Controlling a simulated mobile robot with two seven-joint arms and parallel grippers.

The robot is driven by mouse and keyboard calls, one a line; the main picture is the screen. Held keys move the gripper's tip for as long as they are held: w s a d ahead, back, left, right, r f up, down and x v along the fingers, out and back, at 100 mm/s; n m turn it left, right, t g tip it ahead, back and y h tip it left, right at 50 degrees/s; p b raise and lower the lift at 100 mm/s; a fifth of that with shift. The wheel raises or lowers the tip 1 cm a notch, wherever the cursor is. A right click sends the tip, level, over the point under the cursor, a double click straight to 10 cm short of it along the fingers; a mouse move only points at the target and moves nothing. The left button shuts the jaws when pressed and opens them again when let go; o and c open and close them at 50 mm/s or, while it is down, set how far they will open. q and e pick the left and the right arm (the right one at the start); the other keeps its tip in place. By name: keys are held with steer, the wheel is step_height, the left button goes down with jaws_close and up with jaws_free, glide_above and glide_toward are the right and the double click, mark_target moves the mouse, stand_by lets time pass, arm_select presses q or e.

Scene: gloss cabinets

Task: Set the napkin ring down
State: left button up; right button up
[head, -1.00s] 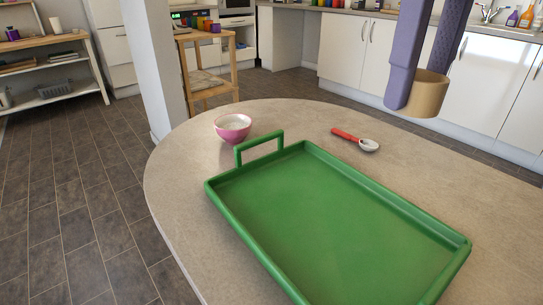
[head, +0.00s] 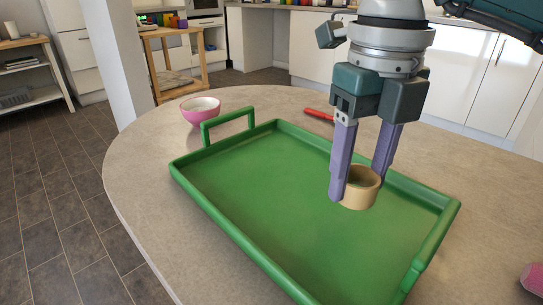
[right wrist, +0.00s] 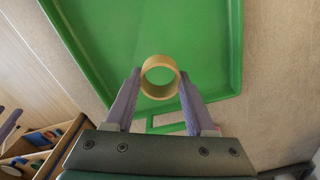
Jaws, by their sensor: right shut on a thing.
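The napkin ring (head: 361,188) is a short tan ring. My right gripper (head: 360,182) is shut on it, with one purple finger on each side. The ring is over the right part of the green tray (head: 270,200) in the head view; I cannot tell whether it touches the tray floor. In the right wrist view the ring (right wrist: 160,77) sits between the fingertips (right wrist: 160,85), its opening facing the camera, with the green tray (right wrist: 205,45) behind it. My left gripper is not in view.
A pink bowl (head: 200,110) stands on the table (head: 135,190) beyond the tray's handle. A red-handled utensil (head: 319,115) lies behind the tray, partly hidden by my gripper. A pink object (head: 533,279) is at the right edge. The tray floor is otherwise empty.

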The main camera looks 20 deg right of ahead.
mark_target(348, 223)
step_height(348, 223, down, 4)
steer(key=shift+f+b, duration=0.15)
steer(key=shift+b, duration=0.35)
steer(key=shift+f, duration=0.1)
steer(key=shift+f, duration=0.1)
steer(key=o, duration=1.3)
